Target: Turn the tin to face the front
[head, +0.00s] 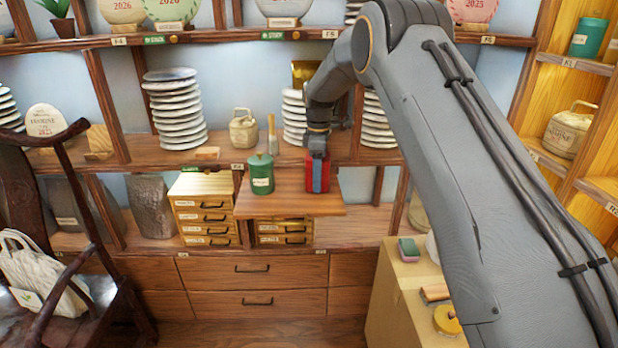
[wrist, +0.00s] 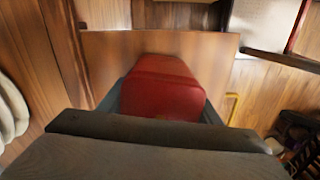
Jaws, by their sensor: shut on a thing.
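A red tin (head: 310,182) is at the right part of a wooden board that juts out from the shelf. A blue-grey strip runs down its near side; I cannot tell if it is a label or my finger. My gripper (head: 317,166) comes down from above and is shut on the red tin. In the wrist view, the tin's red top (wrist: 164,88) sits between my dark fingers (wrist: 162,100). I cannot tell whether its base touches the board. A green tin (head: 261,175) with a pale label stands upright on the board, left of the red tin and apart from it.
The board (head: 290,205) has bare room between the tins and in front. Behind are plate stacks (head: 178,108), a beige canister (head: 243,130) and a brush (head: 271,135). Small drawers (head: 203,208) stand below left. A cardboard box (head: 400,290) is at lower right, a chair (head: 60,140) at left.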

